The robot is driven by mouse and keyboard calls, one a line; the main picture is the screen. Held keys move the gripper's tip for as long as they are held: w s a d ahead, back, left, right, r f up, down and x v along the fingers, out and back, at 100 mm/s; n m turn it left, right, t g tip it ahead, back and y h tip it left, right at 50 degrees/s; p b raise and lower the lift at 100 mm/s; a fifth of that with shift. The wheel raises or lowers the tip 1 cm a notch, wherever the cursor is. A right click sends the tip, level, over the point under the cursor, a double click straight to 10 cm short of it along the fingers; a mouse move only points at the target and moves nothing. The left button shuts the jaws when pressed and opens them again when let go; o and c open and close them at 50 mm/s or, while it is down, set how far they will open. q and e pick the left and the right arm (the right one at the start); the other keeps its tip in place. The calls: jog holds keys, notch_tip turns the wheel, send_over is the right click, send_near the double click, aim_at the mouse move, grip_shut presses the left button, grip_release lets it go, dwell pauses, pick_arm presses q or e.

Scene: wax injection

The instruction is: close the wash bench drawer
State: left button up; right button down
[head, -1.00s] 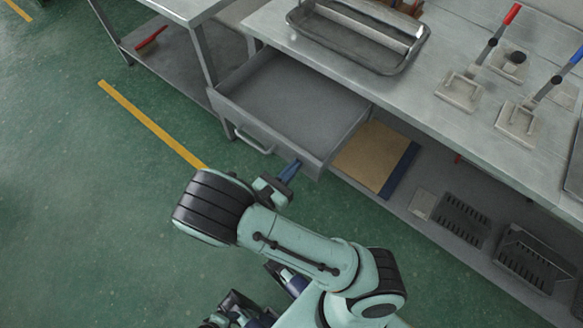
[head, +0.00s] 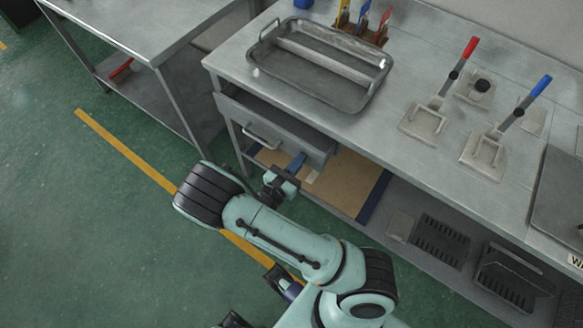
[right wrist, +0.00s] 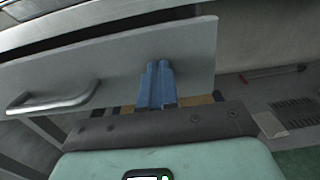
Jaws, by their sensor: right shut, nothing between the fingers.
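The wash bench drawer (head: 312,152) is a grey metal drawer under the bench top. It stands out a little, with a narrow strip of its inside showing behind the front. Its bar handle (head: 262,138) is on the left part of the front; the handle also shows in the right wrist view (right wrist: 58,98). My right gripper (head: 296,163) is shut and empty. Its blue fingertips (right wrist: 157,75) are at the drawer front, right of the handle, and appear to touch it.
The wash bench (head: 375,125) carries a metal tray (head: 350,99) and long-handled tools. Below the drawer is a lower shelf with a brown board (head: 345,190) and dark slotted trays (head: 440,240). Another metal table (head: 140,25) stands at the left. Green floor is clear at left.

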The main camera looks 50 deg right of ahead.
jog(key=d, duration=0.6)
jog(key=shift+w+d+p, duration=0.2)
jog(key=shift+p, duration=0.1)
pick_arm(q)
jog(key=shift+s+r, duration=0.15)
jog(key=shift+r, duration=0.15)
pick_arm(e)
jog(key=shift+d+r, duration=0.1)
jog(key=shift+r, duration=0.05)
jog(key=shift+d, duration=0.1)
jog(key=shift+w+a, duration=0.1)
jog(key=shift+a, duration=0.4)
jog(key=a, duration=0.6)
pick_arm(q)
jog(key=shift+s+a+r+p, duration=0.2)
jog(key=shift+s+a, duration=0.1)
jog(key=shift+a, duration=0.2)
jog(key=shift+s+a+r+p, duration=0.15)
jog(key=shift+s+a, duration=0.15)
jog(key=shift+a, duration=0.15)
pick_arm(e)
send_near(311, 145)
jog(key=f, duration=0.1)
jog(key=a+f, duration=0.1)
jog(key=f, duration=0.1)
jog(key=w+a+f, duration=0.1)
jog(key=shift+f, duration=0.2)
jog(key=shift+s, duration=0.1)
